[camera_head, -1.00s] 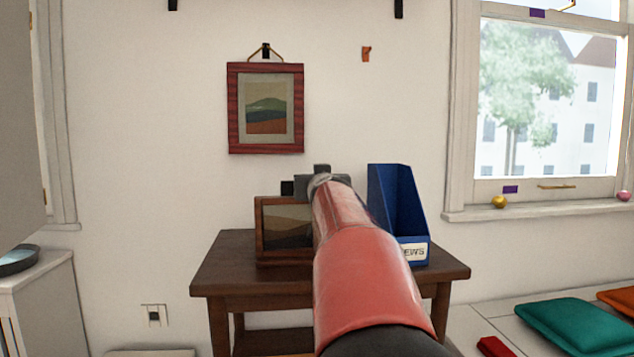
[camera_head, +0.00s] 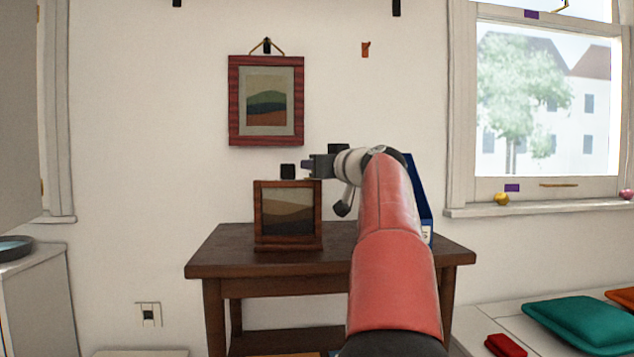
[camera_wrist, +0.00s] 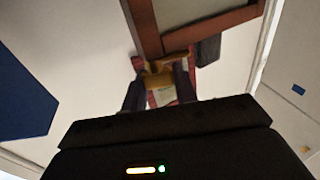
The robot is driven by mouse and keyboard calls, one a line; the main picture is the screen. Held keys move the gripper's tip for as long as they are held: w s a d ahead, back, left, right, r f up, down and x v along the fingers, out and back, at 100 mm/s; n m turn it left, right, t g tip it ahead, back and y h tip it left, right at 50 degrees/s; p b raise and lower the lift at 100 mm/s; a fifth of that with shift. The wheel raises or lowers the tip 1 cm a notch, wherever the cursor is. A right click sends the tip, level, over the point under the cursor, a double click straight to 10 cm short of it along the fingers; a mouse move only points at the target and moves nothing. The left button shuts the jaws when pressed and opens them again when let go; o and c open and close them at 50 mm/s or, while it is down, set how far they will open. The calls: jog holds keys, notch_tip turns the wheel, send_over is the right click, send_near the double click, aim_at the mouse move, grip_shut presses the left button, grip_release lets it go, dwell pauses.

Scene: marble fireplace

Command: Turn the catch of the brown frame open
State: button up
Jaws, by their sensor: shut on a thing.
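The brown frame (camera_head: 263,214) stands upright on the dark table and holds a landscape picture. Part of it, upside down, shows at the top of the wrist view (camera_wrist: 222,32). A brass-coloured catch (camera_wrist: 158,76) is at the frame's edge in the wrist view, between my two dark fingers. My gripper (camera_wrist: 160,92) is shut on this catch. In the head view my gripper (camera_head: 308,165) is at the frame's upper right corner, reaching in from the right. The catch itself cannot be made out there. A black block (camera_head: 288,171) shows just above the frame's top edge.
The dark table (camera_head: 225,258) is clear left of the frame. A blue file holder (camera_head: 425,205) stands at right, mostly hidden by my arm. A red-framed picture (camera_head: 236,100) hangs on the wall above. A window with a sill (camera_head: 560,207) is at right.

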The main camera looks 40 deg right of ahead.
jog(key=n+y+p, duration=0.1)
jog(key=y, duration=0.1)
jog(key=n+y, duration=0.1)
jog(key=y, duration=0.1)
jog(key=shift+d+r+n+p, duration=0.15)
jog(key=shift+n+p, duration=0.25)
jog(key=n+y+p, duration=0.1)
jog(key=y, duration=0.1)
jog(key=n+g+y+p, duration=0.1)
jog(key=y+p, duration=0.1)
jog(key=shift+r+n+y+p, duration=0.2)
jog(key=shift+n+y+p, duration=0.1)
jog(key=shift+n, duration=0.1)
jog(key=n+g+y+p, duration=0.3)
jog(key=y+p, duration=0.1)
jog(key=p, duration=0.1)
jog(key=shift+f+p, duration=0.1)
jog(key=shift+p, duration=0.2)
jog(key=shift+a+f+n+g+y+p, duration=0.2)
jog(key=shift+n+g+y+p, duration=0.25)
jog(key=shift+y+p, duration=0.2)
jog(key=shift+f, duration=0.1)
jog(key=o, duration=1)
